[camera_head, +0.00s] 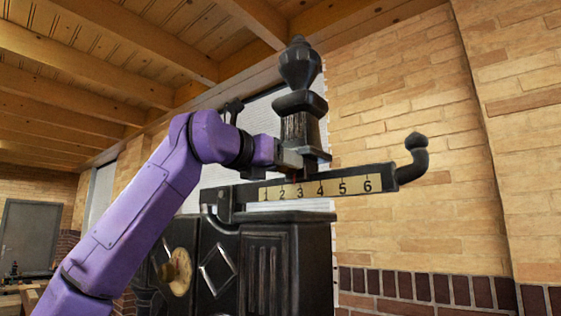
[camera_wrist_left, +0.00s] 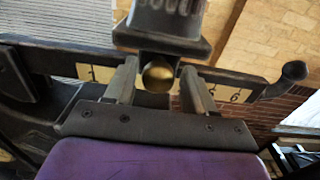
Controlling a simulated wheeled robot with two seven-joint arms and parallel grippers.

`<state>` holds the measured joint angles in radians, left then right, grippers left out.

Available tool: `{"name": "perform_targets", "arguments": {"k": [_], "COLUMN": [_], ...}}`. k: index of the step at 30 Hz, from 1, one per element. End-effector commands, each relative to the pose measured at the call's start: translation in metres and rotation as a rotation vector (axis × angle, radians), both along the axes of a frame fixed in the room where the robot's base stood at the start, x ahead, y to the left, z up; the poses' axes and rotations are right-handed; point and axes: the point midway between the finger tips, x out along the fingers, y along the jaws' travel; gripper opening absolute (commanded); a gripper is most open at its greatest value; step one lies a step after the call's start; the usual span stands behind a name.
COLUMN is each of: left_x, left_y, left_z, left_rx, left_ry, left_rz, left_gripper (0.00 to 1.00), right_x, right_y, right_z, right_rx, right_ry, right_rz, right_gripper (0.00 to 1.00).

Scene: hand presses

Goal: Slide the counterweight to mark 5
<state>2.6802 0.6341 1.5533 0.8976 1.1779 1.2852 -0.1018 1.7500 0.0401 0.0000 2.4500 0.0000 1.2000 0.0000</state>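The black counterweight (camera_head: 300,118), with an urn-shaped top, sits upright on the beam. Its lower part stands above about marks 3 and 4, and its exact reading is hard to tell. The pale number plate (camera_head: 330,188) on the beam shows marks 1 to 6. The counterweight also fills the top of the left wrist view (camera_wrist_left: 168,22), with a round brass knob (camera_wrist_left: 157,76) below it. My left gripper (camera_head: 290,158) is at the counterweight's lower part. In the wrist view its fingers (camera_wrist_left: 158,85) stand apart on either side of the knob, with small gaps. My right gripper is not in view.
The beam ends at the right in an upturned black hook (camera_head: 416,160). A dark cabinet-like press body (camera_head: 275,260) stands below the beam. A brick wall (camera_head: 420,100) lies behind. The beam is clear to the right of the counterweight.

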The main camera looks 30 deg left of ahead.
Motion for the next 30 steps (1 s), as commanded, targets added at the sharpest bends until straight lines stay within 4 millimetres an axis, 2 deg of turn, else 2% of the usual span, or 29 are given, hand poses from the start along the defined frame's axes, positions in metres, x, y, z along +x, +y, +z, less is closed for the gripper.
{"name": "perform_targets", "arguments": {"k": [1,4,5,8,11,14,17,21,24,30], "left_x": [0.000,0.000,0.000,0.000,-0.001,-0.003,-0.003,-0.005,-0.007,-0.007], "left_y": [0.000,0.000,0.000,-0.001,-0.012,-0.037,-0.048,-0.081,-0.098,-0.107], "left_z": [0.000,0.000,0.000,0.000,-0.001,-0.002,-0.002,-0.003,-0.003,-0.003], "left_rx": [0.000,0.000,0.000,0.000,0.002,0.006,0.002,0.008,0.007,0.003], "left_ry": [0.000,0.000,0.000,0.001,0.001,0.003,0.005,0.007,0.010,0.010], "left_rz": [0.000,0.000,0.000,0.000,-0.002,-0.006,-0.007,-0.011,-0.011,-0.005], "left_gripper": [0.36,0.03,0.00,0.00,0.00,0.00,0.00,0.00,0.00,0.00], "right_x": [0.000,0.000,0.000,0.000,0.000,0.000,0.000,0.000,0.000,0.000], "right_y": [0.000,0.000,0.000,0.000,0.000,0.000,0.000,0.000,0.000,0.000], "right_z": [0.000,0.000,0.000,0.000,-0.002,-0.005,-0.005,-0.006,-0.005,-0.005], "right_rx": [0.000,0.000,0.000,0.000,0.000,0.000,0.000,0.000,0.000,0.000], "right_ry": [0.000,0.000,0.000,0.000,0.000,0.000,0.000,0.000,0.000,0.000], "right_rz": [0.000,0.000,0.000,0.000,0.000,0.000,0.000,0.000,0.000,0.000], "right_gripper": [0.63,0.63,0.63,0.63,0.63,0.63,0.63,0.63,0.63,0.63]}}
